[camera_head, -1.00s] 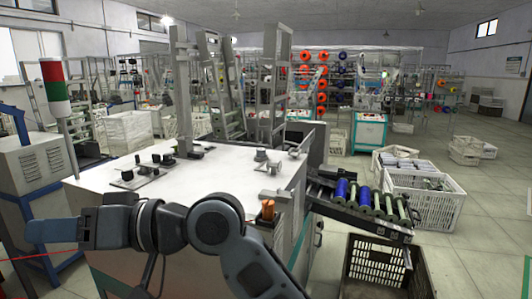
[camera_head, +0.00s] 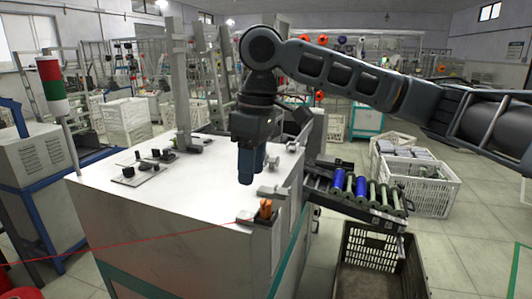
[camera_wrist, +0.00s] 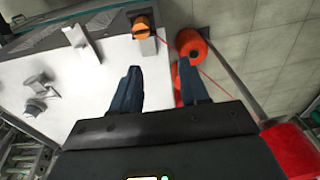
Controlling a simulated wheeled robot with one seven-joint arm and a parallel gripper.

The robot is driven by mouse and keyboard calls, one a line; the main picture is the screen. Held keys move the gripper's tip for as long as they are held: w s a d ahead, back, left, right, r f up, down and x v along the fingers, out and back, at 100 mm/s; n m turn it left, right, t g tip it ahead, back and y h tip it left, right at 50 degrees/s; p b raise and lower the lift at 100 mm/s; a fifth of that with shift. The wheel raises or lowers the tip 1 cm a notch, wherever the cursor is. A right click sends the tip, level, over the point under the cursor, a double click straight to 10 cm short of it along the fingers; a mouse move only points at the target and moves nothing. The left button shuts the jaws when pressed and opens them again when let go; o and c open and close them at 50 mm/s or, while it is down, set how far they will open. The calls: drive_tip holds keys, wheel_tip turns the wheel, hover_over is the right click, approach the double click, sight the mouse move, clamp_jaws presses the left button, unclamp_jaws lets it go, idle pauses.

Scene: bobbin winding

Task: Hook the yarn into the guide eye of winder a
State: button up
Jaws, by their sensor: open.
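The red yarn (camera_head: 130,243) runs taut from the lower left to an orange piece (camera_head: 265,209) at the front right corner of the white-topped winder (camera_head: 128,200). In the wrist view the yarn (camera_wrist: 205,76) runs from the orange piece (camera_wrist: 141,27) past red spools. My gripper (camera_head: 246,180) points down over the right part of the winder top, behind the orange piece. In the wrist view its two fingers (camera_wrist: 159,85) are apart with nothing between them. I cannot clearly pick out the guide eye; small metal fittings (camera_head: 292,146) stand near the right edge.
Dark fittings (camera_head: 150,165) sit on the left of the top, and tall posts (camera_head: 181,85) rise behind. A chute with blue and green bobbins (camera_head: 360,186) juts out at right, above a dark crate (camera_head: 345,262). Red spools (camera_wrist: 190,43) stand on the floor side.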

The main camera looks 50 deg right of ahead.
sight(266, 202)
drive_tip(key=shift+s+d+r+g+h, duration=0.2)
drive_tip(key=shift+s+d, duration=0.2)
drive_tip(key=shift+d, duration=0.2)
drive_tip(key=shift+s+d+r+g+h, duration=0.1)
drive_tip(key=shift+s+d+r+g, duration=0.1)
drive_tip(key=shift+s+d, duration=0.25)
drive_tip(key=shift+d+f, duration=0.1)
drive_tip(key=shift+d, duration=0.1)
wheel_tip(266, 202, down, 6)
drive_tip(key=b, duration=0.5)
drive_tip(key=shift+r, duration=0.2)
drive_tip(key=shift+f+b, duration=0.6)
drive_tip(key=shift+f, duration=1)
clamp_jaws()
wheel_tip(266, 202, up, 5)
drive_tip(key=p, duration=0.4)
drive_tip(key=shift+f+p, duration=0.1)
drive_tip(key=shift+p, duration=0.2)
drive_tip(key=shift+f, duration=0.1)
